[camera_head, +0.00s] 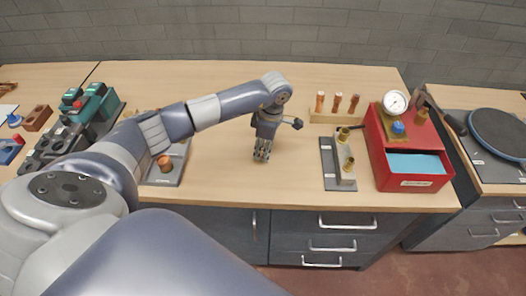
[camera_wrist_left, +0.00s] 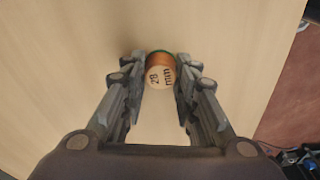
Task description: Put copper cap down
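The copper cap (camera_wrist_left: 160,72) shows in the left wrist view with its pale round face, marked "28 mm", towards the camera. My left gripper (camera_wrist_left: 161,66) has a finger on each side of it, and both fingertips appear to touch it, so it looks shut on the cap. In the head view my left gripper (camera_head: 262,152) points down at the middle of the wooden table (camera_head: 225,185), low over its top. The cap cannot be made out there. Whether the cap touches the table is unclear. My right gripper is out of view.
A grey plate with brass fittings (camera_head: 345,163) lies to the right. Beyond it is a red box (camera_head: 409,158) with a gauge (camera_head: 395,102). A wooden block with copper pieces (camera_head: 337,108) stands behind. Left of my gripper, a plate holds a copper piece (camera_head: 165,163). Bare tabletop surrounds the gripper.

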